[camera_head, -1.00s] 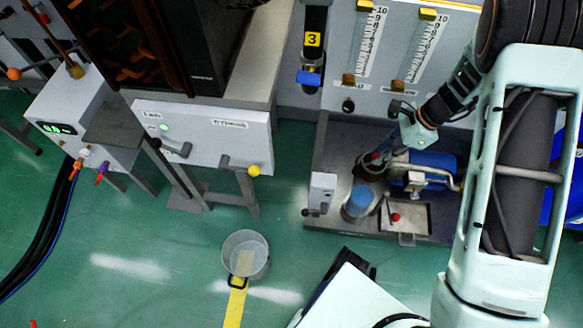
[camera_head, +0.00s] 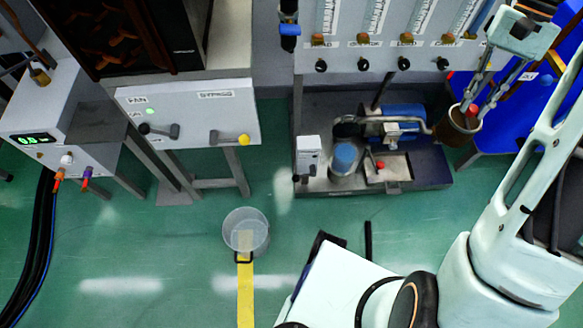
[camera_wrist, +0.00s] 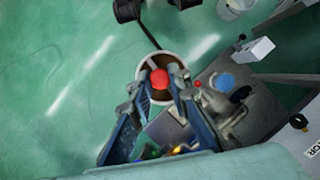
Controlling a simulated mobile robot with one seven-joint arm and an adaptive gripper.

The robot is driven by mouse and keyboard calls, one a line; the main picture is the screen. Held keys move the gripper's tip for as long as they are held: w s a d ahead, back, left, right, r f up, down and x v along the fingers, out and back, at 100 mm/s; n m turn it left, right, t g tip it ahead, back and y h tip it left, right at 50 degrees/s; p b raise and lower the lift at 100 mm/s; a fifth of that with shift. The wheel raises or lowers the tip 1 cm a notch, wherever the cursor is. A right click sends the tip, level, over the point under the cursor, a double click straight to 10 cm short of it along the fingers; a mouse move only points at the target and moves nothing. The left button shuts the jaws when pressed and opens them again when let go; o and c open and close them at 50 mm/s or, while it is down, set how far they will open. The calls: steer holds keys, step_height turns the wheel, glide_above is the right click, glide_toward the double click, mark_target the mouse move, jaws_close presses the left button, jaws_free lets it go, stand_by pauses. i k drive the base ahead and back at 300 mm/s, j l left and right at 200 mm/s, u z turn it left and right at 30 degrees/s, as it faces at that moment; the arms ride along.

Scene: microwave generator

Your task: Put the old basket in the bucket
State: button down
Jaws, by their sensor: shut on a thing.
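The old basket (camera_head: 455,130) is a brown round container with a pale rim and a red knob. My gripper (camera_head: 470,104) is shut on its top and holds it up at the right, in front of the blue cabinet. In the wrist view the basket (camera_wrist: 152,68) sits between the fingertips (camera_wrist: 161,84), with the red knob in its middle. The bucket (camera_head: 246,232) is a grey metal pot standing on the green floor, at the end of a yellow stripe. It is well left of my gripper. A pale round vessel at the wrist view's top edge looks like this bucket (camera_wrist: 236,4).
A pump bench (camera_head: 425,172) with a blue motor (camera_head: 403,117) and a blue-capped cylinder (camera_head: 345,157) stands left of the basket. A grey control box (camera_head: 190,112) with levers is behind the bucket. The floor around the bucket is clear.

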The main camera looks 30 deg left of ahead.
mark_target(250, 238)
steer(key=k+j+u, duration=0.35)
steer(key=k+j, duration=0.5)
steer(key=k+j+u, duration=0.15)
steer(key=j, duration=0.2)
steer(key=i, duration=0.3)
